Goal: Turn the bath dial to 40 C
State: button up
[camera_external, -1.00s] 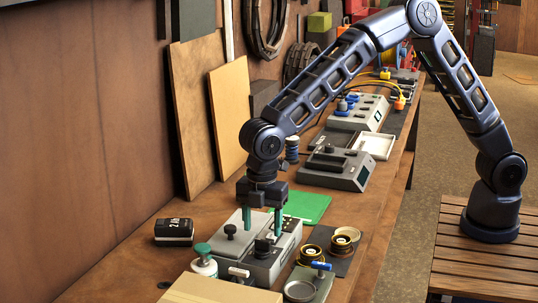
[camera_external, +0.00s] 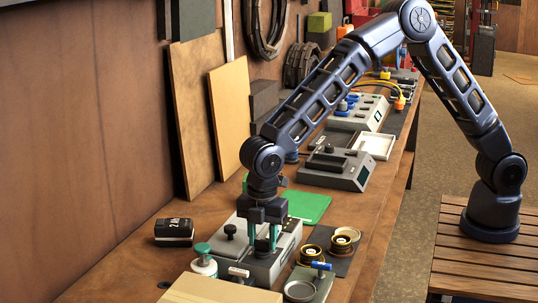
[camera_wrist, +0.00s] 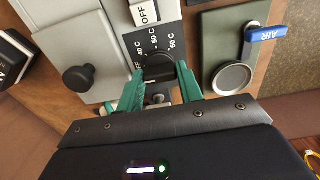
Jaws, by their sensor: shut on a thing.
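The bath dial (camera_wrist: 158,66) is a dark round knob on a dark scale plate marked 40 C, 50 C and 60 C, on a grey box (camera_external: 286,250). My gripper (camera_wrist: 160,82) has its green fingers on either side of the dial and is shut on it. I cannot tell which mark the dial points to.
A white OFF switch (camera_wrist: 145,12) sits beside the scale. A second black knob (camera_wrist: 78,78) stands on the paler panel to the left. A grey-green plate with a blue AIR lever (camera_wrist: 266,33) lies to the right. A green-topped jar (camera_external: 204,262) stands close by.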

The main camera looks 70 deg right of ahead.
aim_at(263, 240)
jog(key=m, duration=0.4)
jog(key=shift+m, duration=2.4)
jog(key=o, duration=1)
notch_tip(263, 240, up, 11)
jog(key=shift+f, duration=0.1)
